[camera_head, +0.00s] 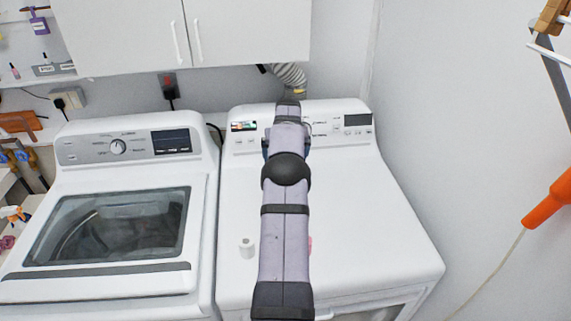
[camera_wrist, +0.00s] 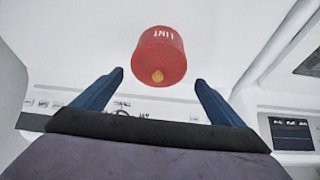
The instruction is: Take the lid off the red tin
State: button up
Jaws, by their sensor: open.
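The red tin (camera_wrist: 160,45) is in the upper middle of the wrist view, its white "LINT" lettering upside down. A round yellow-brown knob (camera_wrist: 157,76) shows at the tin's end nearest my gripper. The seam between lid and tin is not clear. My gripper (camera_wrist: 160,77) is open, with one blue finger on each side and the tin framed beyond and between them. The fingers appear apart from the tin. In the head view my arm covers most of the gripper and the tin; only a pinkish sliver (camera_head: 310,243) shows beside the arm.
A small white cylinder (camera_head: 247,248) stands on the white dryer top (camera_head: 370,220), left of my arm. The dryer's control panel (camera_head: 345,122) rises at the back. A washer (camera_head: 110,225) stands left; cabinets (camera_head: 185,35) hang above. The dryer top's right side is clear.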

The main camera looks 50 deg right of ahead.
jog(key=shift+w+d+f+p, duration=0.1)
jog(key=shift+d+f+p, duration=0.3)
jog(key=shift+f+p, duration=0.3)
jog(key=shift+p+x, duration=0.35)
jog(key=shift+x, duration=0.7)
jog(key=shift+c, duration=0.5)
